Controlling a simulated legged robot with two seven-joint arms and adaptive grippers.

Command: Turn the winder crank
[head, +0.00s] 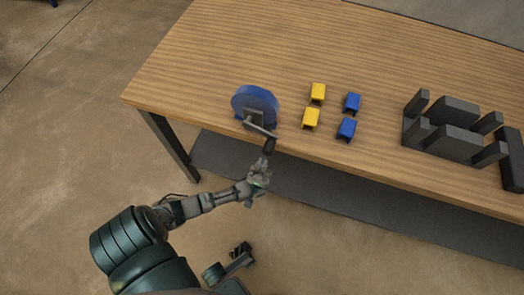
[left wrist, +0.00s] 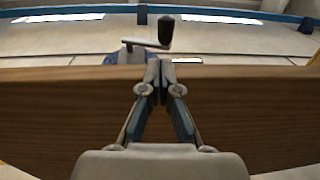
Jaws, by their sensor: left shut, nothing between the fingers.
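The blue round winder (head: 255,100) stands near the front edge of the table. Its crank (head: 260,129) reaches toward the front right and ends in a black handle (head: 269,146). In the left wrist view the black handle (left wrist: 166,31) stands upright at the end of the metal crank arm, beyond my fingers. My left gripper (head: 264,163) is just in front of the table edge, close to the handle. In the left wrist view my left gripper (left wrist: 160,66) is shut and empty, its tips below the handle. My right gripper (head: 241,251) seems to show low in the head view; its jaws are unclear.
Two yellow blocks (head: 318,93) and two blue blocks (head: 352,102) sit right of the winder. A dark grey rack of blocks (head: 455,125) stands farther right. The wooden table (head: 230,50) has free room behind them. Its front edge (left wrist: 60,105) fills much of the left wrist view.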

